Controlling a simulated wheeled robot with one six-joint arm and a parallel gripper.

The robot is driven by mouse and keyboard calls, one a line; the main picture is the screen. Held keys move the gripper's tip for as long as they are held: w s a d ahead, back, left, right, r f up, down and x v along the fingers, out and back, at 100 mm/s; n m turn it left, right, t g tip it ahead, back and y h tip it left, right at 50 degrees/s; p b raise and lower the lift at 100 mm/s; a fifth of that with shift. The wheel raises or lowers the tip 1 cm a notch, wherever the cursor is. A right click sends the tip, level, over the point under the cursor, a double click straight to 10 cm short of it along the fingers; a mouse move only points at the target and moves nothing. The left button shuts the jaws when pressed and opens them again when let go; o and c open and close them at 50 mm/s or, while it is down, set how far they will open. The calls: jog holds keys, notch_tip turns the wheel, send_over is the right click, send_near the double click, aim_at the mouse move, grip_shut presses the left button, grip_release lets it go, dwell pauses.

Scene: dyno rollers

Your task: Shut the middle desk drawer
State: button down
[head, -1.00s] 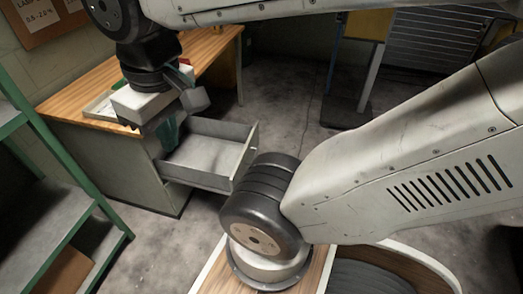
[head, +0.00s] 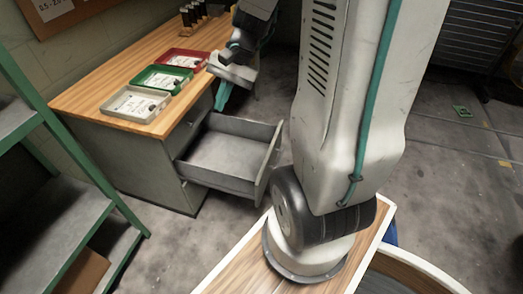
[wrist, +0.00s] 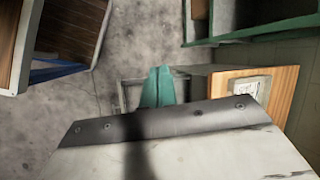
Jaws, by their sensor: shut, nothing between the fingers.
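The grey desk drawer (head: 222,157) is pulled well out of the wooden-topped desk (head: 100,88) in the head view. It is empty, with its front panel (head: 268,165) far from the desk body. Other drawer fronts show above and below it. My gripper (head: 221,98) has teal fingers, shut and empty, pointing down near the desk's edge, above the drawer's far side in the picture. The wrist view shows the shut fingers (wrist: 158,88) with part of the grey drawer frame (wrist: 126,97) behind them. I cannot tell whether they touch the drawer.
White, green (head: 165,79) and red (head: 183,61) trays lie on the desk, with small bottles (head: 193,14) behind. A green shelf rack (head: 75,205) stands at left. Bare floor lies in front of the desk.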

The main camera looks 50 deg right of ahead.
jog(key=w+d+f+m+t+y, duration=0.1)
jog(key=w+d+f+m+t, duration=0.15)
jog(key=d+f+m, duration=0.7)
jog(key=s+d+f+m+t+h, duration=0.1)
jog(key=s+d+f+m, duration=0.4)
jog(key=f, duration=0.4)
jog(key=s+d+f+m+t+h, duration=0.1)
jog(key=s+d+f+m+t, duration=0.1)
jog(key=s+d+f, duration=0.5)
jog(key=s+d+f+m+t+h, duration=0.15)
jog(key=d+f+m, duration=0.3)
jog(key=f, duration=0.75)
send_near(268, 164)
notch_tip(268, 164, down, 4)
jog(key=w, duration=0.1)
jog(key=w+a, duration=0.1)
jog(key=w, duration=0.1)
jog(key=shift+f, duration=0.1)
jog(key=shift+w+a, duration=0.2)
jog(key=shift+w, duration=0.2)
